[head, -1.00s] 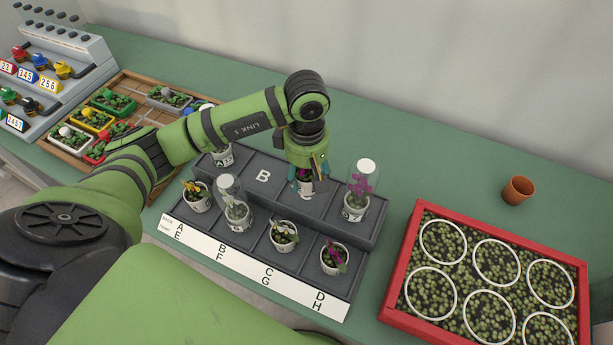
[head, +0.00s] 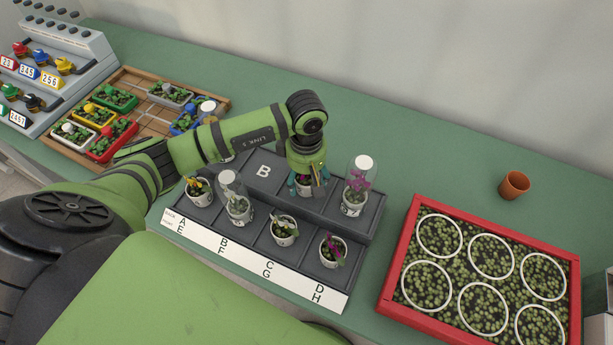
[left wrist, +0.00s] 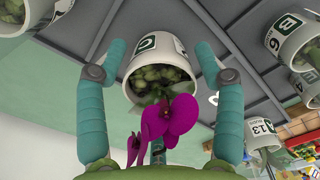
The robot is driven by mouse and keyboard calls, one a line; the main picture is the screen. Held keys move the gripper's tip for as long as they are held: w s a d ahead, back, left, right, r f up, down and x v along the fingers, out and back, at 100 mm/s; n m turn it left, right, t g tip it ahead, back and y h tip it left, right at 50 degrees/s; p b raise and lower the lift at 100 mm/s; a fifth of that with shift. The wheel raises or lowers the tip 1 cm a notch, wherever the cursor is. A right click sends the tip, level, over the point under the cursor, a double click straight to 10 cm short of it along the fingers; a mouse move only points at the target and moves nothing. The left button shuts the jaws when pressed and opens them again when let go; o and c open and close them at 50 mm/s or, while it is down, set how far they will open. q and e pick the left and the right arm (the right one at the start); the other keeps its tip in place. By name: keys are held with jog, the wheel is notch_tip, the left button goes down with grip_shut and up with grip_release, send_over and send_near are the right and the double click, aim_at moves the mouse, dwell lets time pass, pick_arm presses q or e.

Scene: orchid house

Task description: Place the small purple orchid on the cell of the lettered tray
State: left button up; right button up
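The small purple orchid (left wrist: 168,118) is in a white pot (left wrist: 152,50) between the fingers of my left gripper (left wrist: 160,48) in the left wrist view. The fingers stand on both sides of the pot with what look like narrow gaps, so the gripper looks open around it. In the head view my left gripper (head: 307,186) is low over the back row of the dark lettered tray (head: 300,243), between cell B and the domed plant at right. The fingers partly hide the pot there, and the cell's letter is hidden. My right gripper is not in view.
A domed magenta orchid (head: 356,186) stands close right of my left gripper. The front row holds several pots, one under a dome (head: 236,198). The back cell marked B (head: 263,171) is bare. A red-framed seedling tray (head: 400,245) and terracotta pot (head: 514,185) are at right.

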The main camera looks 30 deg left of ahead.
pick_arm(q)
jog(key=shift+r, duration=0.1)
jog(key=shift+r+p, duration=0.2)
jog(key=shift+p, duration=0.1)
jog(key=shift+w+r+b, duration=0.1)
jog(key=shift+r+b, duration=0.25)
notch_tip(320, 180, up, 10)
jog(key=b, duration=0.3)
jog(key=shift+f, duration=0.15)
jog(key=shift+r, duration=0.7)
